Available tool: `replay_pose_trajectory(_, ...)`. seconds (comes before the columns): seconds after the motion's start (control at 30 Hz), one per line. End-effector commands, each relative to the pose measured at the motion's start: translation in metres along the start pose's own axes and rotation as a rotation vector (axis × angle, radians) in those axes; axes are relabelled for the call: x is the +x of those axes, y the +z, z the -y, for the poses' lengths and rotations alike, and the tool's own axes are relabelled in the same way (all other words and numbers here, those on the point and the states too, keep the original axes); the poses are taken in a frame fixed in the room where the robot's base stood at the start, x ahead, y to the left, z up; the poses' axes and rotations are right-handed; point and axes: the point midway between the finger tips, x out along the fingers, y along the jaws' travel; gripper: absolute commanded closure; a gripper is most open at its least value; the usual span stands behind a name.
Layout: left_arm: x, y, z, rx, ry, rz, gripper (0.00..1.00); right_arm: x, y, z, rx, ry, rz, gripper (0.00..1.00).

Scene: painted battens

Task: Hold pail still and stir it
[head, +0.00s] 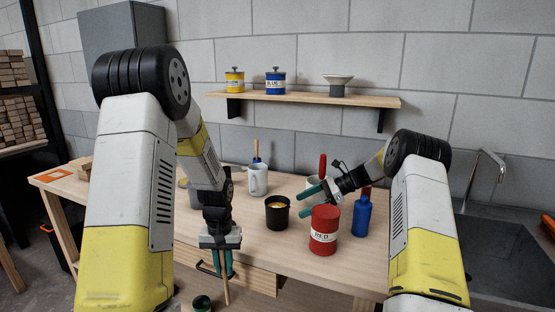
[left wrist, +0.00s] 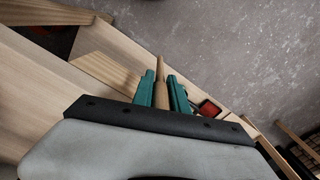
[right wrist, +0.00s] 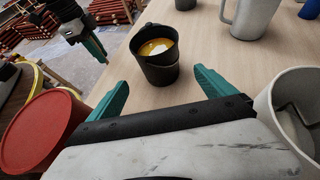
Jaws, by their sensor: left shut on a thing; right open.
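The black pail (head: 277,217) stands upright on the wooden table, with yellow paint inside; it also shows in the right wrist view (right wrist: 157,70). My right gripper (head: 303,202) is open, just right of the pail. In the right wrist view its two teal fingers (right wrist: 160,84) point toward the pail, which lies ahead of and between them, apart from both. My left gripper (head: 222,262) is shut on a wooden stirring stick (head: 227,290), left of the pail and at the table's front edge. The stick points down, outside the pail; it also shows between the fingers in the left wrist view (left wrist: 160,85).
A red tin (head: 323,232) stands right of the pail, with a blue bottle (head: 361,215) beyond. A wall shelf (head: 310,98) carries a yellow tin, a blue tin and a dish. A sink is at right.

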Motion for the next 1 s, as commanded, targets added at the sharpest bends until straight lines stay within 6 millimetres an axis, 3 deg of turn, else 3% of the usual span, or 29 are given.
replay_pose_trajectory(0.6, 0.000, 0.000, 0.000, 0.001, 0.000, 0.000, 1.00, 0.078, -0.001, -0.001, 0.001, 0.003, -0.001, 0.06)
replay_pose_trajectory(1.0, 0.000, 0.000, 0.000, 0.001, 0.000, 0.000, 1.00, 0.099, 0.000, 0.000, 0.000, 0.000, -0.001, 0.06)
